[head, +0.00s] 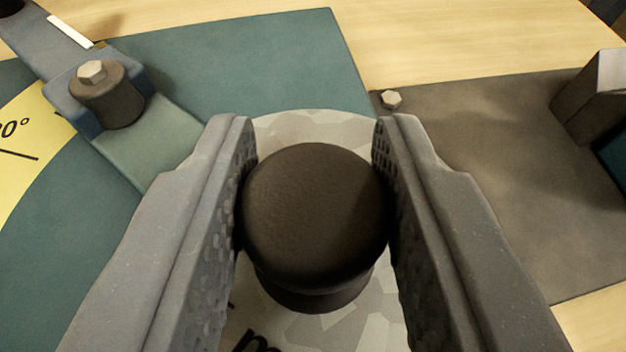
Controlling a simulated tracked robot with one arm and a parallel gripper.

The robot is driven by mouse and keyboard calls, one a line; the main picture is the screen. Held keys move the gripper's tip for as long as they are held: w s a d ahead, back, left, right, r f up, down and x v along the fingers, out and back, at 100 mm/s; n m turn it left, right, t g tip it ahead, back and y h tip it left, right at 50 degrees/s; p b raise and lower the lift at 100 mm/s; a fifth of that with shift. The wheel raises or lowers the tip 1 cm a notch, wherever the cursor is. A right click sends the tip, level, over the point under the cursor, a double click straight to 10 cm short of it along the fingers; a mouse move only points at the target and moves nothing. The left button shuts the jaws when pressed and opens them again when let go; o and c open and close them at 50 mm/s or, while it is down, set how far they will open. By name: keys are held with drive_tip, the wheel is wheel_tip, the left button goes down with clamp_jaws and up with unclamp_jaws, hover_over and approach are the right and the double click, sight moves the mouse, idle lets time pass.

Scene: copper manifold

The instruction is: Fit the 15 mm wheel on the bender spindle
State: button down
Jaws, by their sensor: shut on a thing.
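My gripper (315,195) is shut on the round black knob (315,215) of a wheel, with one ribbed finger on each side. The wheel (310,125) is a pale grey disc with a mottled pattern, below the knob. Part of a dark letter shows on it near the bottom edge; the size marking cannot be read in full. The teal bender plate (290,60) lies beneath and behind the wheel. The bender spindle is not visible. I cannot tell whether the wheel touches the plate or is above it.
A blue-grey bender arm (45,45) with a dark bolted roller (108,95) stands at upper left, beside a yellow angle scale (25,140). A grey plate (480,140) with a small bolt (391,99) and a raised block (595,95) lies right. Bare wood (450,35) shows behind.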

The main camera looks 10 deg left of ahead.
drive_tip(key=c, duration=1)
unclamp_jaws()
drive_tip(key=shift+o, duration=0.2)
drive_tip(key=p+v, duration=0.1)
drive_tip(key=v, duration=1.2)
drive_tip(key=shift+s, duration=0.35)
drive_tip(key=shift+r, duration=0.1)
